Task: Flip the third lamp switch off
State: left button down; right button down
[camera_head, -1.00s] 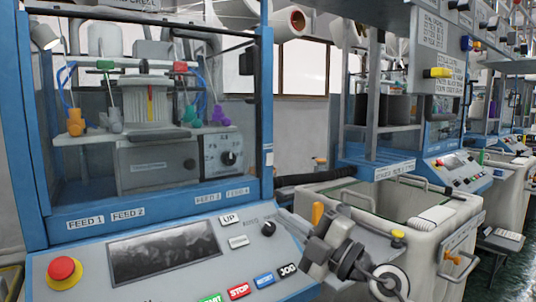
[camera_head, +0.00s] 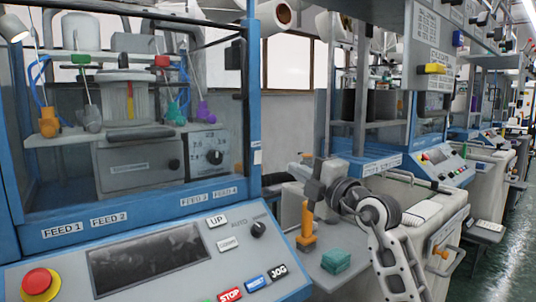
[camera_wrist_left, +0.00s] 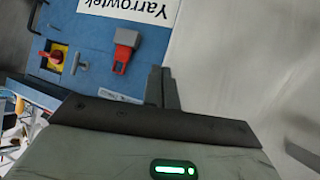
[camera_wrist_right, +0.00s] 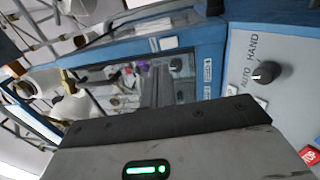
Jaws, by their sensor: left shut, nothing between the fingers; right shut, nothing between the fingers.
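Small coloured switches hang on a row of overhead boxes at the upper right in the head view, among them a yellow one (camera_head: 432,68) and a blue one (camera_head: 458,38). I cannot tell which is the third lamp switch. My right gripper (camera_head: 316,182) is raised beside the near machine's right edge, well apart from the overhead boxes. It is shut and empty. My left gripper is outside the head view. Its shut, empty fingers (camera_wrist_left: 162,88) show in the left wrist view, near a red-and-grey switch (camera_wrist_left: 125,50) on a blue panel.
The near blue machine has a control panel with a red stop button (camera_head: 40,284) and a dial (camera_head: 258,229). An orange post (camera_head: 307,225) and a teal block (camera_head: 336,261) stand on its side shelf.

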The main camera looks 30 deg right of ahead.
aim_at(260, 151)
jog(key=w, duration=0.3)
jog(key=w+r+p, duration=0.1)
jog(key=w, duration=0.5)
jog(key=shift+w+a+r, duration=0.35)
jog(key=shift+r, duration=0.05)
pick_arm(q)
jog(key=shift+s+a+p, duration=0.15)
jog(key=shift+a+p, duration=0.05)
jog(key=shift+p, duration=0.1)
pick_arm(e)
jog(key=shift+w+a, duration=0.1)
jog(key=shift+w, duration=0.45)
pick_arm(q)
jog(key=shift+r, duration=0.1)
